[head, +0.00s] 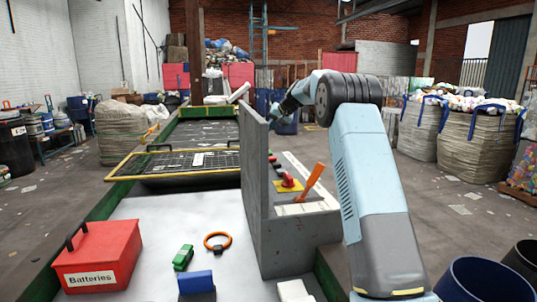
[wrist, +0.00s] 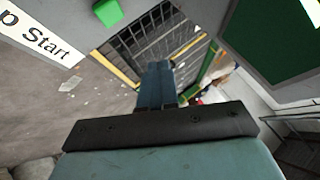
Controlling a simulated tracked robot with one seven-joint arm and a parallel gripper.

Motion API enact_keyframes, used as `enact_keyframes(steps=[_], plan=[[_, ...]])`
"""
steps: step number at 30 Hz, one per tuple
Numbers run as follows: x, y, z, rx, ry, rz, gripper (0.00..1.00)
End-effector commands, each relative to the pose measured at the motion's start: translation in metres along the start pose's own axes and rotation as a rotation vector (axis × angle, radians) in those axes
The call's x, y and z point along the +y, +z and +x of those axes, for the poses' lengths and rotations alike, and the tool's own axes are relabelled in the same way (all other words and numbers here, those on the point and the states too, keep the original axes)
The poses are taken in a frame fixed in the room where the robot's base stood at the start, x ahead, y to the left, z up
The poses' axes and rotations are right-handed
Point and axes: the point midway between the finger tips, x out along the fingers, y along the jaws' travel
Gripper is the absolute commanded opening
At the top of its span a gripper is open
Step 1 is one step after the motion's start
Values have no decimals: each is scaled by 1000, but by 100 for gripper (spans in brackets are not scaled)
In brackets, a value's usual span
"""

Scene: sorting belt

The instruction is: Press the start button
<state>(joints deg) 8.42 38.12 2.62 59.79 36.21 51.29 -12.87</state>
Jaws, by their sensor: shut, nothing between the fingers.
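A green button (wrist: 108,12) shows at the top edge of the wrist view, on a grey panel. A white label (wrist: 42,36) beside it reads "p Start", its front part cut off. My gripper (wrist: 158,72) is shut and empty, its fingertips below and to the right of the green button in the picture and apart from it. In the head view my gripper (head: 283,112) is small, beyond the upright grey panel (head: 253,170). I cannot make out the green button in the head view.
A control box right of the panel carries an orange lever (head: 311,181) and a red button (head: 289,181) on yellow. A black mesh frame (head: 185,164) lies behind the white table. A red Batteries box (head: 98,255), an orange ring (head: 217,242) and small blocks stand in front.

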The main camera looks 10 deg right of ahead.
Motion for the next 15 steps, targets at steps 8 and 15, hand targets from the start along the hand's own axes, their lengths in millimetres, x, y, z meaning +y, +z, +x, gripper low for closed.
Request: enact_keyframes(steps=[8, 15], plan=[[17, 17, 23, -1, 1, 2, 0], [31, 31, 42, -2, 0, 3, 0]])
